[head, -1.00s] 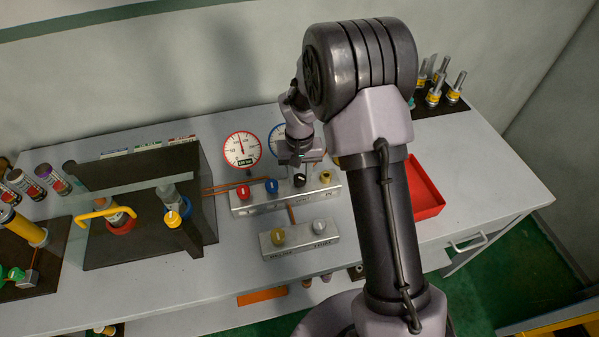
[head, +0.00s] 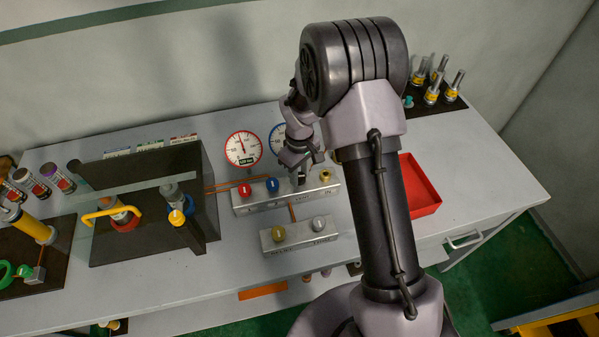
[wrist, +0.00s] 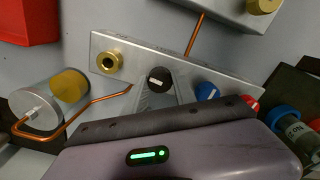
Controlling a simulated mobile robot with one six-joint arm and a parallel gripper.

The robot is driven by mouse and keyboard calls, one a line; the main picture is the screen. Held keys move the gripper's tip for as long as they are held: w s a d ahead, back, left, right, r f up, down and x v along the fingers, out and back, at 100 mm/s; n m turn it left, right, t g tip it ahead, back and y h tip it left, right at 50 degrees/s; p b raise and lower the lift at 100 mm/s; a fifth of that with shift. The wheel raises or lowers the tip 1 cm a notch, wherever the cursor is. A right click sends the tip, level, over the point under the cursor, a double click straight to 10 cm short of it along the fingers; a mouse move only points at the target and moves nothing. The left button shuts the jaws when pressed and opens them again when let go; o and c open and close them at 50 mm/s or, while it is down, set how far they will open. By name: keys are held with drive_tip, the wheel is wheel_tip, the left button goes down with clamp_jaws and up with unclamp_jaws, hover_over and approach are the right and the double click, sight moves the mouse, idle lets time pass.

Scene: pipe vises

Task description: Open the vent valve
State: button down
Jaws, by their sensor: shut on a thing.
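The vent valve's black knob (wrist: 158,78), with a pale mark across its top, sits on a grey metal block (wrist: 190,66) between a brass fitting (wrist: 110,61) and a blue knob (wrist: 207,92). My gripper (wrist: 157,96) is at this knob and shut on it, its fingers reaching up from the lower edge of the wrist view. In the head view, my gripper (head: 301,174) is down at the block, and its fingers mostly hide the black knob. A red knob (head: 244,190) and the blue knob stand to the left of it.
A red-rimmed gauge (head: 242,148) and a partly hidden blue-rimmed gauge (head: 277,140) stand behind the block. A smaller block (head: 300,239) with two knobs lies in front. A red tray (head: 425,190) is on the right. A clear-fronted dark enclosure (head: 195,165) is on the left.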

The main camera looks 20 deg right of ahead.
sight(300, 176)
idle(0.5)
drive_tip(key=c, duration=1)
unclamp_jaws()
drive_tip(key=shift+r, duration=0.1)
wheel_tip(300, 176, up, 17)
drive_tip(key=p, duration=0.4)
drive_tip(key=shift+r, duration=0.15)
